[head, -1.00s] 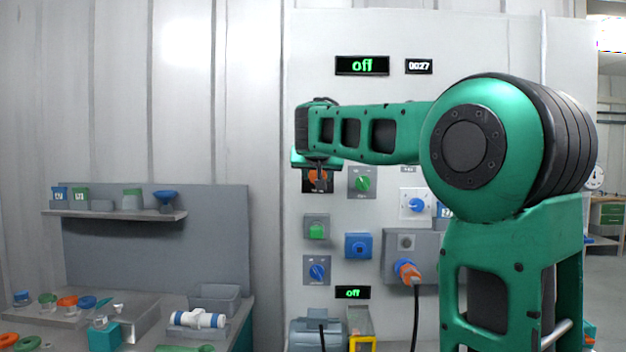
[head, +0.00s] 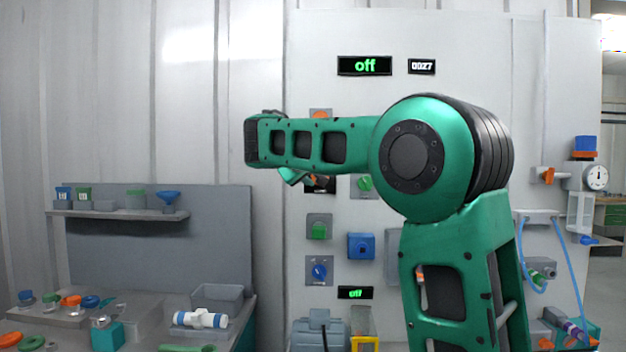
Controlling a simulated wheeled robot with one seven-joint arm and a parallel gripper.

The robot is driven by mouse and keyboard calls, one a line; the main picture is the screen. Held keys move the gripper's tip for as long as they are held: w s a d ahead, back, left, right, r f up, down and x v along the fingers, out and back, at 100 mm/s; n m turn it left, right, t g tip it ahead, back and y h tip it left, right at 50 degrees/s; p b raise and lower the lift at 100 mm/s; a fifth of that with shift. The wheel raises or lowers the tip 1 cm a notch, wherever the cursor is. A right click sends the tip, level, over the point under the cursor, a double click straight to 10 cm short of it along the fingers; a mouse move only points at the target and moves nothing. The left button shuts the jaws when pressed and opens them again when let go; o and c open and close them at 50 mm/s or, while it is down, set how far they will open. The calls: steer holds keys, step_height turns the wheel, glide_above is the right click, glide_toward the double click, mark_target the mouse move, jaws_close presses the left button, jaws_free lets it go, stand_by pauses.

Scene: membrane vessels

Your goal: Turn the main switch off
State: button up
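My gripper (head: 305,180) is just left of and in front of this switch, mostly covered by my green arm. I cannot tell whether it touches the switch or how its fingers stand. The large display (head: 364,66) at the top of the panel reads "off" in green.
A second orange control (head: 320,114) shows just above my arm. Below are a green button (head: 319,231), a blue box (head: 361,246), a blue knob (head: 319,271) and a small display (head: 355,293) reading "off". A bench (head: 130,310) with loose parts stands left.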

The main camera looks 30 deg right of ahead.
steer(key=shift+w+a+f, duration=0.15)
steer(key=shift+a+f, duration=0.05)
steer(key=shift+a, duration=0.05)
stand_by(0.3)
steer(key=o, duration=1)
steer(key=shift+n, duration=0.3)
steer(key=shift+c, duration=0.2)
steer(key=shift+d, duration=0.1)
steer(key=shift+r, duration=0.1)
steer(key=v, duration=1)
steer(key=shift+s+a, duration=0.2)
steer(key=shift+a, duration=0.15)
steer(key=shift+d, duration=0.1)
